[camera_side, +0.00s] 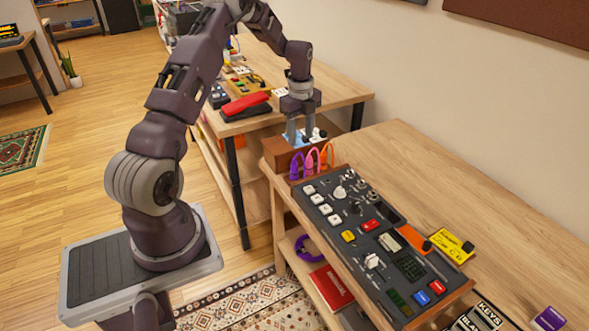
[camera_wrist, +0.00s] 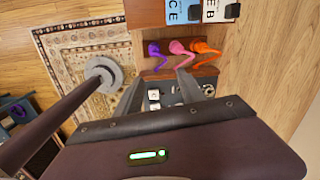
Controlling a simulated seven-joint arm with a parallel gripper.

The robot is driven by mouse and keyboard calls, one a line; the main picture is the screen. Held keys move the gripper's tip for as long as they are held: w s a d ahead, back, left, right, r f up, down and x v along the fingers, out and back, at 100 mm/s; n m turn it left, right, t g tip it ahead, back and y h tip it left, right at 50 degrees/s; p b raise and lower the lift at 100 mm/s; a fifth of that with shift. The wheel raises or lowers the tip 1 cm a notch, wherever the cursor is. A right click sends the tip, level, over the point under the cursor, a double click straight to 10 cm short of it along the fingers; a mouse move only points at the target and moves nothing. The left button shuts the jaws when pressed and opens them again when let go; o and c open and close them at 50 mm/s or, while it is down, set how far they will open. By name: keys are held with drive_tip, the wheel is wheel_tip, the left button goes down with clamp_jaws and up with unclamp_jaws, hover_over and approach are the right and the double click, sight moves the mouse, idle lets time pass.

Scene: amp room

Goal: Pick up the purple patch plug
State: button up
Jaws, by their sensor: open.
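The purple patch plug (camera_side: 296,166) stands at the left end of a row of patch cables at the far end of the control panel (camera_side: 375,250). In the wrist view the purple plug (camera_wrist: 156,56) lies just beyond the fingertips, with its cable curling. A pink plug (camera_wrist: 180,47) and an orange plug (camera_wrist: 206,47) stand beside it to the right. My gripper (camera_side: 300,138) points down near the plugs. Its two fingers (camera_wrist: 160,76) are apart in the wrist view, with nothing held between them. The exact height gap is hard to tell.
A wooden box (camera_side: 277,153) with blue and white labelled items stands just behind the plugs. Panel knobs and buttons (camera_side: 322,203) lie in front. A yellow box (camera_side: 451,247) sits right of the panel. The back right tabletop (camera_side: 440,190) is clear.

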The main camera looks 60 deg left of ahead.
drive_tip(key=m, duration=0.2)
hover_over(294, 161)
drive_tip(key=f, duration=0.6)
drive_tip(key=shift+s+a, duration=0.15)
drive_tip(key=shift+a, duration=0.1)
drive_tip(key=f, duration=0.7)
drive_tip(key=shift+w+d+f, duration=0.15)
drive_tip(key=shift+w+d, duration=0.05)
drive_tip(key=shift+d, duration=0.1)
clamp_jaws()
